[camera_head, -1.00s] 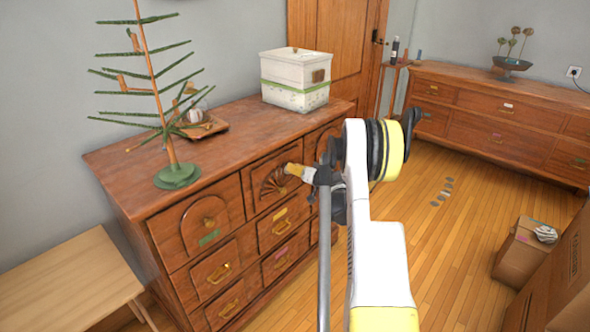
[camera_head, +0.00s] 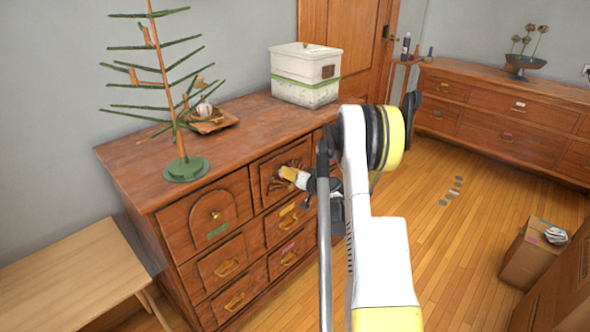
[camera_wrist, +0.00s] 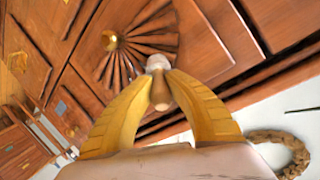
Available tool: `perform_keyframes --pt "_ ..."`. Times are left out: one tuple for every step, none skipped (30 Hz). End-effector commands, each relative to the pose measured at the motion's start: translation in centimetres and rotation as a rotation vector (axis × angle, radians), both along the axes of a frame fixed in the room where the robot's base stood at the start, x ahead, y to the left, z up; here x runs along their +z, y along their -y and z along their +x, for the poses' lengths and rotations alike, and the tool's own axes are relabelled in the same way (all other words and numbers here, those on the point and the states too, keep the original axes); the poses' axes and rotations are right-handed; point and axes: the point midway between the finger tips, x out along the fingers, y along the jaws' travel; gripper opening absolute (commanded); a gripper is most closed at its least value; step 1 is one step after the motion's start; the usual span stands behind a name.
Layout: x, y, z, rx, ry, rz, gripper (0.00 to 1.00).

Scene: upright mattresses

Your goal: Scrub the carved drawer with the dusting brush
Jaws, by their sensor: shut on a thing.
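The carved drawer (camera_head: 263,170), with a fan-shaped relief, is in the top row of the wooden dresser. Its fan carving (camera_wrist: 130,52) and brass knob fill the upper middle of the wrist view. My gripper (camera_head: 287,173) has its yellow fingers in front of this drawer. In the wrist view the fingers (camera_wrist: 158,88) are shut on the dusting brush (camera_wrist: 159,96), whose wooden handle end sits between the tips. The brush's pale part is at the lower edge of the carving; I cannot tell if it touches. In the head view the brush is mostly hidden by the gripper.
On the dresser top (camera_head: 235,135) stand a wire-like tree (camera_head: 165,70), a small tray (camera_head: 212,122) and a white lidded box (camera_head: 306,75). A low wooden table (camera_head: 70,275) is at left. A cardboard box (camera_head: 533,255) is at right.

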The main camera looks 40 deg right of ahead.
Motion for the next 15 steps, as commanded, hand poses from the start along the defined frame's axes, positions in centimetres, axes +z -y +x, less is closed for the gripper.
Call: perform_keyframes --pt "0.0 -0.5 0.0 0.002 0.000 0.001 0.00" --pt "0.0 -0.6 0.0 0.002 0.000 0.001 0.00" --pt "0.0 -0.7 0.0 0.001 0.001 0.000 0.00" --pt "0.0 -0.7 0.0 0.001 0.001 0.000 0.00" --pt "0.0 -0.7 0.0 0.001 0.001 0.000 0.00" --pt "0.0 -0.7 0.0 0.001 0.001 0.000 0.00" --pt "0.0 -0.7 0.0 0.001 0.001 0.000 0.00" --pt "0.0 -0.7 0.0 0.001 0.001 0.000 0.00" --pt "0.0 -0.7 0.0 0.001 0.001 0.000 0.00" --pt "0.0 -0.6 0.0 0.000 0.000 0.000 0.00" --pt "0.0 -0.6 0.0 0.000 0.000 0.000 0.00" --pt "0.0 -0.4 0.0 0.000 0.000 0.000 0.00" --pt "0.0 -0.3 0.0 0.000 0.000 0.000 0.00" --pt "0.0 0.0 0.0 -0.002 0.000 0.001 0.00" --pt "0.0 0.3 0.0 -0.002 0.000 0.001 0.00"
